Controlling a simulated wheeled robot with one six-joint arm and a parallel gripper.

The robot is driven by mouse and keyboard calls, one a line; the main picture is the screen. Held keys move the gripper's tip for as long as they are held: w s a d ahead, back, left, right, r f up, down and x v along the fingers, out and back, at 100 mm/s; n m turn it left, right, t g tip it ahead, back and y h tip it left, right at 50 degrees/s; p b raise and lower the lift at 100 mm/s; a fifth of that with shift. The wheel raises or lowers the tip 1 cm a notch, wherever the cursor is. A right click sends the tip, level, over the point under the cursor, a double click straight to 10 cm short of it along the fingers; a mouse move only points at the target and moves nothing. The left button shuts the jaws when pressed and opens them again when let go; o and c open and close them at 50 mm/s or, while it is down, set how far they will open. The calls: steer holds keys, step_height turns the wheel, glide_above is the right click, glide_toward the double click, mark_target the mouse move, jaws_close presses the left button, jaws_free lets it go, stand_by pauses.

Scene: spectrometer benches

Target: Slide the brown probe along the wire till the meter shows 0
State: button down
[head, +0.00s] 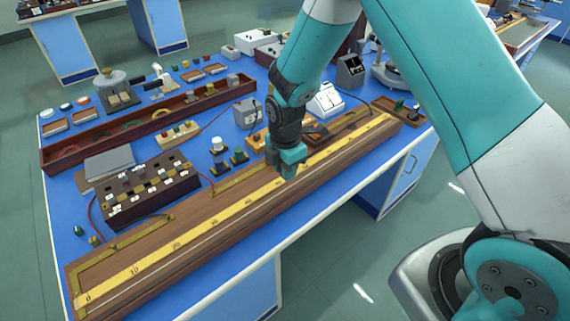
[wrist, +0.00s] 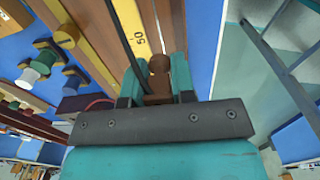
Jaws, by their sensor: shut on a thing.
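The brown probe (wrist: 159,68) stands between the two fingers of my gripper (wrist: 158,82) in the wrist view, and the gripper is shut on it. In the head view my gripper (head: 288,168) is over the wooden wire board (head: 160,278), near the middle of its yellow scale (head: 190,237). The 50 mark shows beside the probe in the wrist view. The thin wire runs along the scale; whether the probe tip touches it is hidden. A white meter-like box (head: 326,101) stands behind the board, but its reading is too small to tell.
A dark resistance box (head: 150,188) with red leads stands behind the board at left. Small cylinders (head: 220,158), a grey box (head: 246,112) and a long wooden trough (head: 70,158) crowd the blue bench. The board lies along the bench's front edge.

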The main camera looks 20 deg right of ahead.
mark_target(285, 190)
steer(key=shift+f+b, duration=2.15)
steer(key=shift+f, duration=0.7)
